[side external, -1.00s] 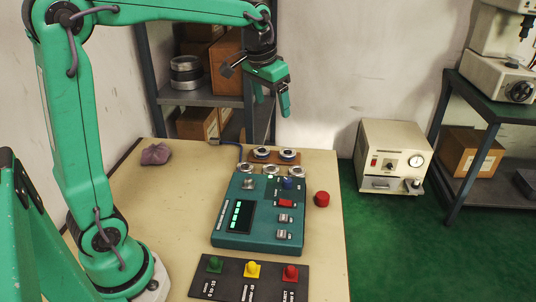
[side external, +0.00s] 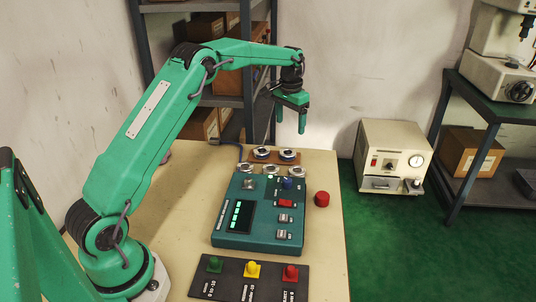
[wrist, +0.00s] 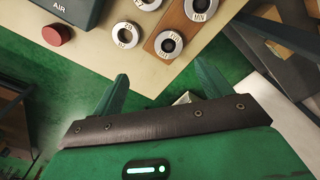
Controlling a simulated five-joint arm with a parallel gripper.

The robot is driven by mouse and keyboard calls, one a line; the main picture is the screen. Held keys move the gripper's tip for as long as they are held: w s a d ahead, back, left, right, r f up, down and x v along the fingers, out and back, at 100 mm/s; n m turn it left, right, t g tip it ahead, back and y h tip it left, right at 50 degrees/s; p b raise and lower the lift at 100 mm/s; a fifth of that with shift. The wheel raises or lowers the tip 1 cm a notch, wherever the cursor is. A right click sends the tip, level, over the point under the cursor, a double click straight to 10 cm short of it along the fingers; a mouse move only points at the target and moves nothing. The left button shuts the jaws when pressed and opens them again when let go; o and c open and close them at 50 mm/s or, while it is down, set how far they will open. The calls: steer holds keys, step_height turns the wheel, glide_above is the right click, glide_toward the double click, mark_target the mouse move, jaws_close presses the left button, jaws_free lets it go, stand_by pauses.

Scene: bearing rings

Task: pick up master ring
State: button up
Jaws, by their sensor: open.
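Two metal rings, a left one (side external: 262,153) and a right one (side external: 288,155), sit on a small brown board (side external: 276,159) at the back of the table. In the wrist view, the board (wrist: 184,26) carries a ring marked MIN (wrist: 201,8) and another ring (wrist: 169,44) whose lettering is hard to read. Several more rings lie in front of the board, one of them (wrist: 126,34) plain in the wrist view. I cannot tell which is the master ring. My gripper (side external: 290,124) is open and empty, above and behind the board, fingers pointing down; its fingers (wrist: 164,80) touch no ring.
A teal gauge box (side external: 262,215) with a metal post on top stands in front of the rings. A red round cap (side external: 322,199) is right of it. A button panel (side external: 250,279) lies at the front. A shelf rack (side external: 247,80) stands behind the table.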

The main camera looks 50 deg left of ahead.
glide_above(288, 151)
step_height(288, 151, down, 4)
steer(key=shift+f, duration=0.1)
steer(key=shift+s+f, duration=0.1)
steer(key=shift+f, duration=3.8)
steer(key=c, duration=1.2)
